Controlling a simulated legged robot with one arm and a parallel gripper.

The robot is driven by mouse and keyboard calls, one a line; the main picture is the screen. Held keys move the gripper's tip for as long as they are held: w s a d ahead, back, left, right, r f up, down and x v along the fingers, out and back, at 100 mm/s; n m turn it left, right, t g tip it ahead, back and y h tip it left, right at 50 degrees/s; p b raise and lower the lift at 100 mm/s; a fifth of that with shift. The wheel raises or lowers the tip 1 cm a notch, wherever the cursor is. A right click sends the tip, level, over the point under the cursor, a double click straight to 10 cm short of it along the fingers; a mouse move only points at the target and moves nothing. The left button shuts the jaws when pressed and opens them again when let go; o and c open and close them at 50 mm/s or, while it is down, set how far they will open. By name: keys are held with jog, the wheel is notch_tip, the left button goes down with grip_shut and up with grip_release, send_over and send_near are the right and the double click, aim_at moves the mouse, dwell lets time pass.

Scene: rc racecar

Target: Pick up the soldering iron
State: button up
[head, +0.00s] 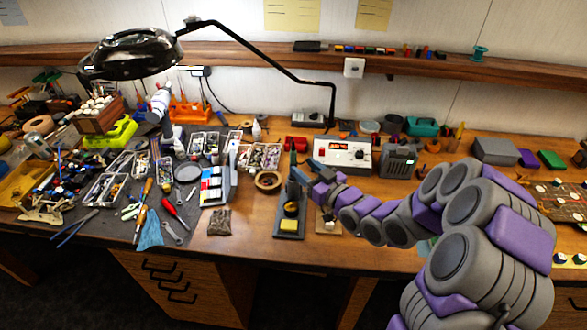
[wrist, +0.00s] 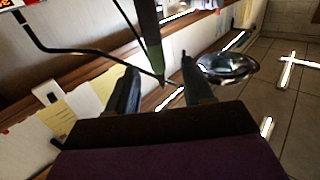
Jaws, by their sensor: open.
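The soldering iron stand (head: 289,222) sits on the bench in the head view, with a yellow sponge at its front. A dark green, upright handle (head: 293,160), which looks like the soldering iron, rises above it. My gripper (head: 303,174) is right at this handle, coming in from the right. In the wrist view a dark green tapered shaft (wrist: 151,45) comes down from the top edge, between the lines of my open fingers (wrist: 160,85). I cannot tell whether either finger touches it. The iron's lower end is hidden in the head view.
A white soldering station (head: 342,153) stands behind my gripper, beside a grey box-like device (head: 397,162). A tape roll (head: 267,181) lies left of the stand. A black magnifier lamp (head: 132,54) hangs at the back left. Bare wood (head: 255,235) shows at the front.

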aim_at(296, 161)
jog(key=shift+x, duration=0.8)
jog(key=w+a, duration=0.1)
jog(key=w+a+b, duration=0.1)
jog(key=shift+w+f, duration=0.35)
jog(key=shift+w, duration=0.05)
jog(key=shift+x, duration=0.85)
jog(key=c, duration=0.9)
